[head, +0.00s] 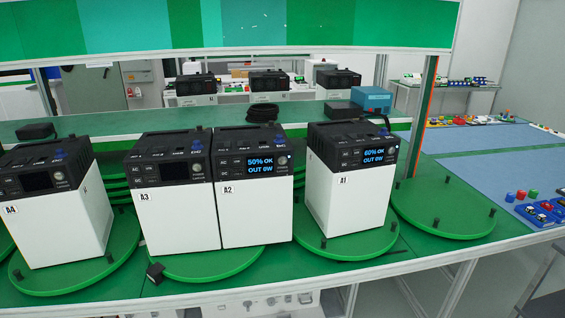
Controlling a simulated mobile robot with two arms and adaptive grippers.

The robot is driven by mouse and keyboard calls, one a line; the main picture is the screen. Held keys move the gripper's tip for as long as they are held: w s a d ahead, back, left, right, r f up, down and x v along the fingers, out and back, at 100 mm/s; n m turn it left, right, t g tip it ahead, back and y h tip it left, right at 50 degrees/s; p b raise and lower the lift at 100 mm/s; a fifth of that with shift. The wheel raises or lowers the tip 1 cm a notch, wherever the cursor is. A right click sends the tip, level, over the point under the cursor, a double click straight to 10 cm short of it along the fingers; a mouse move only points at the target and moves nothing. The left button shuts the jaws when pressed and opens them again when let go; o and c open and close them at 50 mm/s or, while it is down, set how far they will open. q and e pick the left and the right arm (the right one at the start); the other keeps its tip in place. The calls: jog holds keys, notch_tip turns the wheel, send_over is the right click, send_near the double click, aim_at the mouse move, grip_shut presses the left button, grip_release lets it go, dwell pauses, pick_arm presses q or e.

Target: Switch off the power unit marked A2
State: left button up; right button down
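The power unit marked A2 (257,211) is a white box with a black top and front panel. It stands upright in the middle, right beside the unit A3 (181,217). A2's screen (260,167) is lit in blue and reads "50% OK, OUT 0W". A round knob or button (282,160) sits right of that screen. A3's screen is dark. The unit A1 (347,198) to the right has a lit screen reading "60% OK, OUT 0W". The unit A4 (59,229) at the left has a dark screen. Neither of my grippers is in view.
The units stand on green round turntables (205,268) with black pegs. An empty turntable (443,213) is at the right. Behind lie a coiled black cable (263,113) and a blue box (371,99). A blue mat (486,180) with small coloured parts is at the right.

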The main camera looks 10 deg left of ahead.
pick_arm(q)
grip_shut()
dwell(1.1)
